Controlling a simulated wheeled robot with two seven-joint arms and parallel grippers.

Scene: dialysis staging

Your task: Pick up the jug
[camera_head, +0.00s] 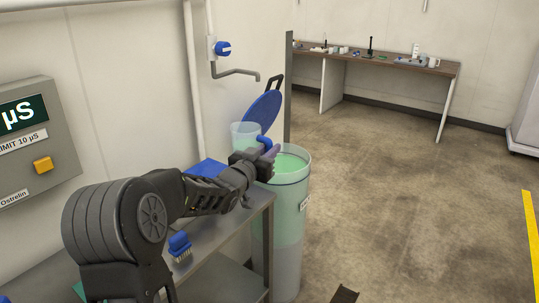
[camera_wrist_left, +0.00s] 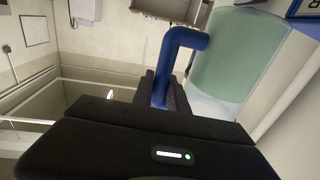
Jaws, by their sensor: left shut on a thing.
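The jug (camera_head: 245,134) is pale, translucent and blue-green, with a blue handle (camera_head: 264,142). It appears upright at the far end of the steel bench. My left gripper (camera_head: 264,158) reaches it from the near side and is shut on the handle. In the left wrist view the blue handle (camera_wrist_left: 186,38) runs down between the fingers (camera_wrist_left: 170,92), and the jug's body (camera_wrist_left: 232,58) is beside it. The jug's base is partly hidden, so I cannot tell whether it touches the bench.
A tall translucent drum (camera_head: 291,205) with green liquid stands right of the bench (camera_head: 225,222). A blue round lid (camera_head: 262,112) leans behind the jug. A brush (camera_head: 180,247) lies nearer on the bench. A wall tap (camera_head: 235,72) is above. The floor to the right is clear.

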